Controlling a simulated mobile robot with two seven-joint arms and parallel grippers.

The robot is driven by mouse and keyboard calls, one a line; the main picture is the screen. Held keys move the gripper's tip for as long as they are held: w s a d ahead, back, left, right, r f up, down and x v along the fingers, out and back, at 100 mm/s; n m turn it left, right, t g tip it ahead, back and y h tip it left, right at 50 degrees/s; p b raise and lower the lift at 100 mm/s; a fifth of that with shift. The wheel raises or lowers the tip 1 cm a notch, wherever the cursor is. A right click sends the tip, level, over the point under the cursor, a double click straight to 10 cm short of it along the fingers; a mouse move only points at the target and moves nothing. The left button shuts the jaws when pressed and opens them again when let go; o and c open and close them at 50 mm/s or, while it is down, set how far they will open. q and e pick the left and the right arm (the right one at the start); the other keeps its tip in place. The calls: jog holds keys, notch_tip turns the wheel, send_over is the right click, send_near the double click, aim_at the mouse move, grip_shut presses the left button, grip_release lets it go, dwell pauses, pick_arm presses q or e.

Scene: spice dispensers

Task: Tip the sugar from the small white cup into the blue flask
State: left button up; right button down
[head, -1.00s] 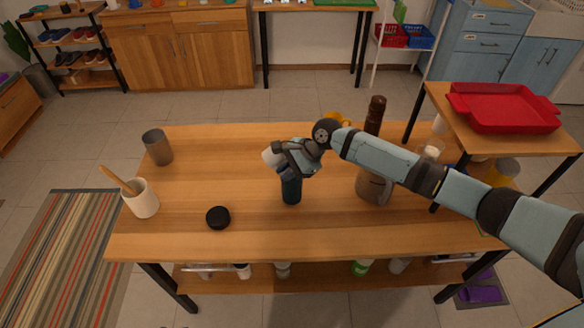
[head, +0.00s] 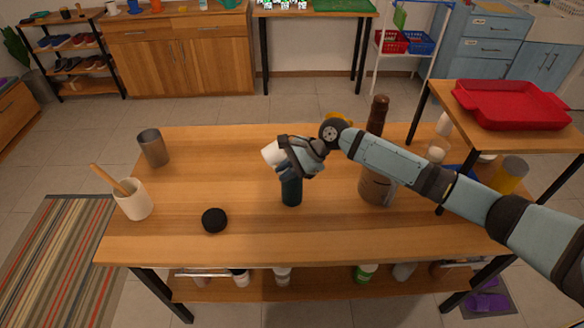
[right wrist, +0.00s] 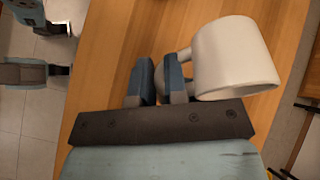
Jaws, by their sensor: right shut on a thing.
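The small white cup (head: 272,153) is held at the left of my right gripper (head: 284,165), above the table and tilted. In the right wrist view the cup (right wrist: 232,60) is at the upper right, and the gripper (right wrist: 161,75) is shut on its handle. The inside of the cup is hidden, so I cannot see the sugar. The dark blue flask (head: 291,191) stands upright on the table just below the gripper. Its top is hidden by the gripper. My left gripper does not show in the head view.
A black round lid (head: 214,220) lies left of the flask. A white crock with a wooden utensil (head: 134,203) and a metal cup (head: 153,149) stand further left. A brown jug (head: 376,188) and a tall pepper mill (head: 377,115) are right of the flask. The table's middle left is clear.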

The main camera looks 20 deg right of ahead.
jog(key=shift+f+b, duration=0.25)
jog(key=shift+b, duration=0.25)
jog(key=shift+f+y+b, duration=0.15)
jog(key=shift+y+b, duration=0.35)
jog(key=shift+b, duration=0.65)
jog(key=shift+d+r+y, duration=0.25)
jog(key=shift+d+y, duration=0.1)
jog(key=shift+y, duration=0.45)
jog(key=shift+r+y, duration=0.1)
jog(key=shift+y, duration=0.8)
jog(key=shift+r+y, duration=0.8)
jog(key=shift+r, duration=0.1)
jog(key=shift+r+m+y+b, duration=0.15)
jog(key=shift+m+y+b, duration=0.15)
jog(key=shift+y+b, duration=0.4)
dwell(0.4)
jog(key=shift+d+r+t+y, duration=0.1)
jog(key=shift+r+t+y, duration=0.2)
jog(key=shift+r+y, duration=0.65)
dwell(0.4)
